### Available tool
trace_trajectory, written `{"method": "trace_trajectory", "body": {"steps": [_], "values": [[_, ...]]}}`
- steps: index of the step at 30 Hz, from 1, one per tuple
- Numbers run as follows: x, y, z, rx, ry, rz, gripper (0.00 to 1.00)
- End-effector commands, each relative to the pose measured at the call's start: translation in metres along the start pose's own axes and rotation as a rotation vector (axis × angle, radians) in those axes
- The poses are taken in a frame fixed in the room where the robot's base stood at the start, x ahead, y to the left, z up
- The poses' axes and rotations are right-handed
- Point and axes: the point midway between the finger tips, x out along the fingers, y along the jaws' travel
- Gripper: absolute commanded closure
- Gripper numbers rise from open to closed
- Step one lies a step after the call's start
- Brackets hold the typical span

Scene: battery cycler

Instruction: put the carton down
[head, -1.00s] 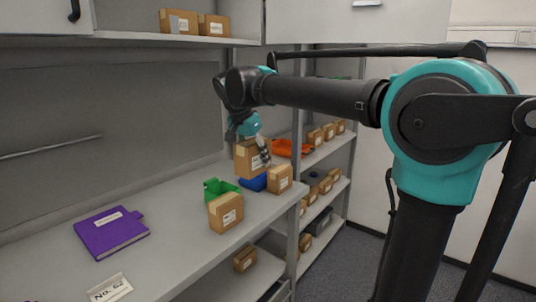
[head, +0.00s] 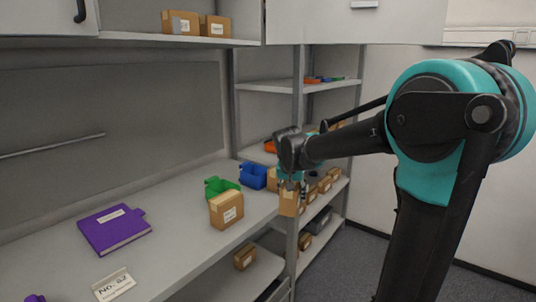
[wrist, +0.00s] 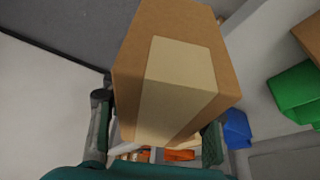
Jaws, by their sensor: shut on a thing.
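The brown carton (head: 289,204) is in my gripper (head: 290,186), held at the front right end of the grey bench, near the shelf post. In the wrist view the carton (wrist: 170,75) fills the middle, with a pale tape strip across it. The fingers of my gripper (wrist: 155,140) lie on both sides of its near end, shut on it. Whether the carton's underside touches anything is hidden.
Another carton (head: 226,210) stands on the bench (head: 175,215) in front of a green bin (head: 218,186); a blue bin (head: 253,176) is behind. A purple binder (head: 113,229) lies left. Shelves with several cartons (head: 325,184) stand at right. The bench middle is clear.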

Motion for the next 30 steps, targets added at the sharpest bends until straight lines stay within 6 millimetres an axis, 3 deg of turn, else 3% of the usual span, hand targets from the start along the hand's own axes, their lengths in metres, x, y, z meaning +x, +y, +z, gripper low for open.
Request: {"method": "trace_trajectory", "body": {"steps": [3, 9, 13, 21, 30], "values": [[0.047, 0.029, -0.005, -0.070, 0.000, -0.031, 0.84], [0.110, 0.065, -0.009, -0.190, 0.001, -0.081, 0.84], [0.136, 0.080, -0.010, -0.246, 0.000, -0.102, 0.84], [0.163, 0.089, -0.006, -0.285, 0.000, -0.117, 0.84], [0.222, 0.092, 0.029, -0.286, 0.000, -0.117, 0.84]]}}
